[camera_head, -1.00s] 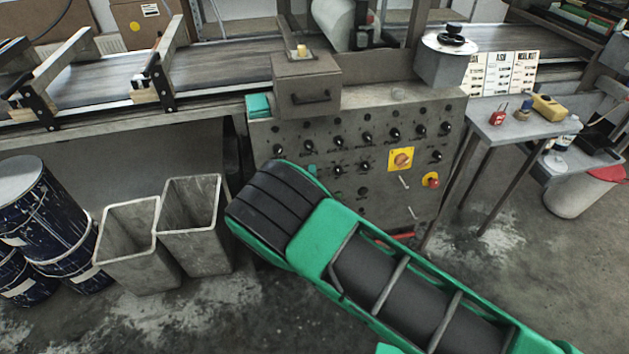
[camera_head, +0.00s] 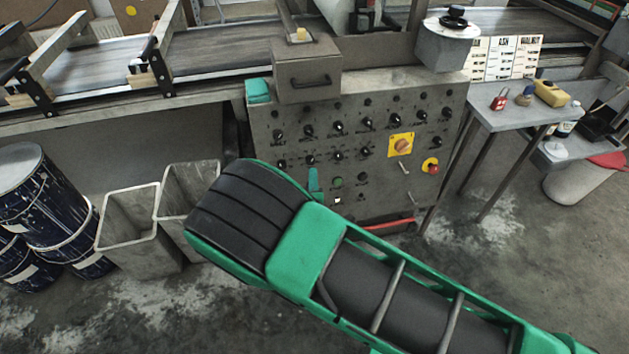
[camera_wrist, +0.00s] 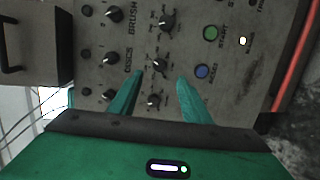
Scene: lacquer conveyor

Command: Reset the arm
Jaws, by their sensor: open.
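My gripper (camera_wrist: 156,98) shows in the wrist view as two green fingers, spread apart with nothing between them. It faces the grey control panel (camera_wrist: 130,45) with its rows of black knobs. In the head view, my green and black arm reaches up from the lower right and hides most of my gripper. A green fingertip (camera_head: 313,180) shows above the arm, in front of the control panel (camera_head: 300,115). In the wrist view, a green button (camera_wrist: 210,33) and a blue button (camera_wrist: 202,71) lie right of the fingers. I cannot tell whether a finger touches the panel.
A drawered box (camera_head: 307,70) stands on the panel's top. Two open grey bins (camera_head: 140,235) and dark blue drums (camera_head: 62,205) stand left on the floor. A side table (camera_head: 520,112) at right holds a red padlock (camera_head: 500,99) and a yellow item (camera_head: 551,93).

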